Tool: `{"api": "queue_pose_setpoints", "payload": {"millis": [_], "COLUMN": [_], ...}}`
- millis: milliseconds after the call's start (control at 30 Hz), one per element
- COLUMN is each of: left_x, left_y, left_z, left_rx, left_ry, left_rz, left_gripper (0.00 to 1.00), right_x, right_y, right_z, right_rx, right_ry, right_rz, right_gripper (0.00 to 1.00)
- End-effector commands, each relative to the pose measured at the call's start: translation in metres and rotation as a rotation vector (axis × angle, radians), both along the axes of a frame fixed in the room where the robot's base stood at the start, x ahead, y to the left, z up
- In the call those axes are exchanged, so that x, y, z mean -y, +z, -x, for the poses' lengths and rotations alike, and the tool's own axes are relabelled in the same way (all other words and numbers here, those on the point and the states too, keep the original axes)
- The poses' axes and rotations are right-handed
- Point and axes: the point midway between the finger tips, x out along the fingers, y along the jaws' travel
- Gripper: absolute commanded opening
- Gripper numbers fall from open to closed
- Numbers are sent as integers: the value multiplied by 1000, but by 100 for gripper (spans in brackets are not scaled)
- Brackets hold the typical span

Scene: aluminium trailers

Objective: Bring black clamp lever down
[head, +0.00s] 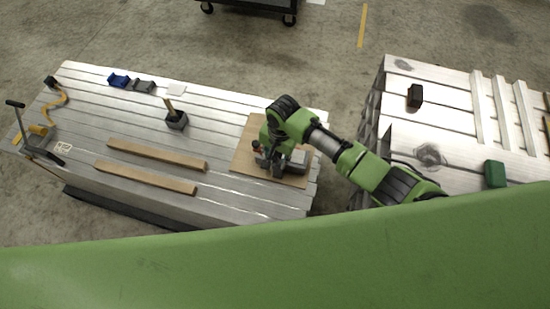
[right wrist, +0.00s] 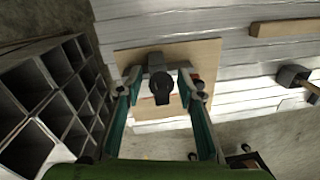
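A clamp with a black lever (right wrist: 161,88) sits on a square wooden board (right wrist: 208,52) in the right wrist view. The lever's rounded black end points toward the camera. In the head view the board (head: 243,158) lies at the right end of the long aluminium trailer bed, and my arm hides much of the clamp. My right gripper (right wrist: 160,75) is open, with one teal finger on each side of the lever and visible gaps between. In the head view the right gripper (head: 275,165) is low over the board. My left gripper is not in view.
The aluminium trailer bed (head: 215,110) also carries two wooden planks (head: 150,155), a dark block with a wooden handle (head: 176,120) and blue and grey bins (head: 118,80). A second trailer (head: 450,125) stands at right. Square metal tubes (right wrist: 50,100) lie beside the bed.

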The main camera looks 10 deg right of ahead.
Motion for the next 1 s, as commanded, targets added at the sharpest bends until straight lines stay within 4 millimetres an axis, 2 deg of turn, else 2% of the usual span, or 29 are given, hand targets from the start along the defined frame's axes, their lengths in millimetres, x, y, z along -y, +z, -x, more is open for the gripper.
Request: {"api": "queue_pose_setpoints", "payload": {"millis": [133, 433, 567, 767, 1000], "left_x": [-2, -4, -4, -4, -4], "left_y": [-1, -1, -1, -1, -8], "left_z": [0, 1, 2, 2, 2], "left_rx": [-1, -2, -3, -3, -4], "left_ry": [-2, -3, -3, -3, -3], "left_rz": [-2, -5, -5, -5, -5], "left_gripper": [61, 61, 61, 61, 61], "right_x": [0, -1, -1, 0, 5], "right_y": [-9, -11, -11, -10, -8], "right_z": [0, -1, -1, -1, -15], "right_rx": [0, 1, 1, -3, -100], "right_ry": [1, 1, 1, 0, -7], "right_rz": [1, -1, -1, -1, -38], "right_gripper": [34, 34, 1, 0, 0]}}
